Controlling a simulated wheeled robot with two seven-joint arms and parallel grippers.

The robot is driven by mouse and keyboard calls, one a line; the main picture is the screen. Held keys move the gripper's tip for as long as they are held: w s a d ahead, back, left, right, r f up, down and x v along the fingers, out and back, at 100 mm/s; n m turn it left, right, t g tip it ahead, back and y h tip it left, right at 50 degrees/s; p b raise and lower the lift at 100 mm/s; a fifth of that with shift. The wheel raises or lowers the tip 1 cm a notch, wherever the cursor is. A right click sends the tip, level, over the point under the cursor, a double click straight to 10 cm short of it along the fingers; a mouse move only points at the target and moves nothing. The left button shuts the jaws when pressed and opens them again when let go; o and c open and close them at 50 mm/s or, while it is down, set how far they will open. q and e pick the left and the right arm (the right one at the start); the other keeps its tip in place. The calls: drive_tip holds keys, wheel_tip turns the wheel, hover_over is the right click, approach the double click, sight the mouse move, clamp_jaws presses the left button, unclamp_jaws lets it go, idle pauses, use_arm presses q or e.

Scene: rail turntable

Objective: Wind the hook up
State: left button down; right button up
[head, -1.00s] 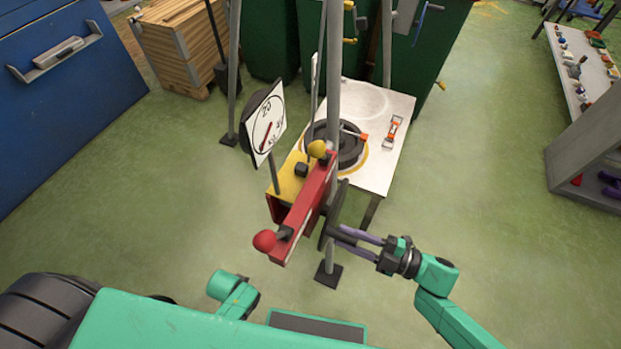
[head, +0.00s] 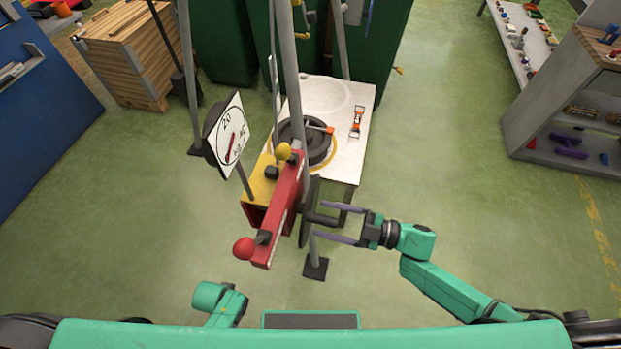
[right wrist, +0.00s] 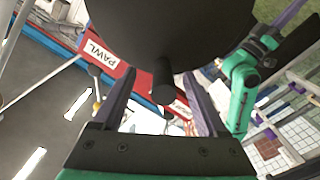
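The winch's red arm (head: 286,213), with a red ball knob (head: 244,248) and a yellow ball knob (head: 283,151), stands at the middle. A dark wheel (head: 309,212) with a stub handle (head: 322,218) is on its right side. My right gripper (head: 331,221) is open, one finger either side of the handle; I cannot tell if they touch it. In the right wrist view the dark handle end (right wrist: 163,82) lies between the fingers. Of my left arm, a green link shows; a purple finger-like strip (right wrist: 288,14) shows at the right wrist view's upper right. I cannot make out a hook.
A dial (head: 231,135) stands left of the winch. Behind it, a white table (head: 352,148) holds a black disc (head: 318,145) with an orange-tipped bar and an orange-grey fitting (head: 357,121). Grey posts rise nearby. Shelves (head: 545,130) stand right; open green floor lies between.

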drive_tip(key=shift+f, duration=0.1)
drive_tip(key=shift+s+d, duration=0.2)
drive_tip(key=shift+d, duration=0.3)
drive_tip(key=v, duration=0.7)
use_arm(q)
drive_tip(key=s+a+f+b, duration=0.2)
drive_tip(key=s+f+b, duration=0.3)
drive_tip(key=s+f, duration=0.5)
wheel_tip(320, 180, down, 3)
drive_tip(key=shift+s+a+r+m, duration=0.2)
drive_tip(key=shift+s+m, duration=0.1)
drive_tip(key=shift+s, duration=0.1)
use_arm(e)
drive_tip(key=x, duration=0.8)
